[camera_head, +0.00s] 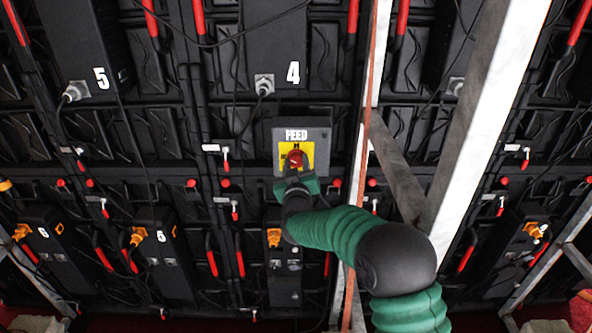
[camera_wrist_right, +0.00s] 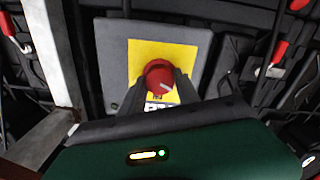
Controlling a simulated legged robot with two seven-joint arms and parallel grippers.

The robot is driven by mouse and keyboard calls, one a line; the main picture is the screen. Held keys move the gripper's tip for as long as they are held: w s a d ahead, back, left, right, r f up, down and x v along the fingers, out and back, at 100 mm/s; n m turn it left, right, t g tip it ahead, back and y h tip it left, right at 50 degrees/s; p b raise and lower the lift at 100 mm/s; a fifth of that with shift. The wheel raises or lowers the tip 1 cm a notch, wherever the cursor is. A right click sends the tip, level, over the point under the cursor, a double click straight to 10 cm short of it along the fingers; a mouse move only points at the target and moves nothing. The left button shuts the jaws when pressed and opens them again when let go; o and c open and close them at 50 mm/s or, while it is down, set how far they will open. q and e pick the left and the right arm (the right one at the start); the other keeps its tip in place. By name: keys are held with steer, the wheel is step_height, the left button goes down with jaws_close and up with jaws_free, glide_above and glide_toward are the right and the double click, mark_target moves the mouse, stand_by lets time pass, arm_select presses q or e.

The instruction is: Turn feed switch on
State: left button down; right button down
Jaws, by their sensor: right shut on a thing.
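The feed switch is a grey box (camera_head: 318,137) marked FEED, with a yellow plate (camera_head: 284,157) and a red round knob (camera_head: 295,157). It is on the black video wall near the middle of the head view. My right gripper (camera_head: 294,167) reaches up to it from below and is shut on the red knob. In the right wrist view the knob (camera_wrist_right: 159,75) sits between the two dark fingertips (camera_wrist_right: 160,82). A pale mark on the knob points to the lower right there. The fingers hide part of the plate's lettering. My left gripper is not in view.
A white metal upright (camera_head: 376,60) and a slanting white beam (camera_head: 490,120) stand right of the box. Red handles (camera_head: 235,210) and cables cover the wall around it. Black units with orange plugs (camera_head: 138,236) are lower down.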

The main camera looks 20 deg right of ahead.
steer(key=shift+a+f+m+b, duration=0.1)
steer(key=shift+f+m+b, duration=0.05)
steer(key=shift+m+b, duration=1.7)
steer(key=shift+d+f+m+b, duration=0.15)
steer(key=shift+m+b, duration=1.05)
steer(key=shift+m, duration=1.15)
steer(key=shift+a+f+m+b, duration=0.15)
steer(key=shift+m+b, duration=1.4)
steer(key=shift+m, duration=0.55)
steer(key=c, duration=1.2)
jaws_free()
steer(key=shift+c, duration=0.2)
steer(key=o, duration=0.4)
steer(key=shift+w+r, duration=0.1)
steer(key=shift+c, duration=0.2)
steer(key=shift+r, duration=0.1)
steer(key=shift+r, duration=0.1)
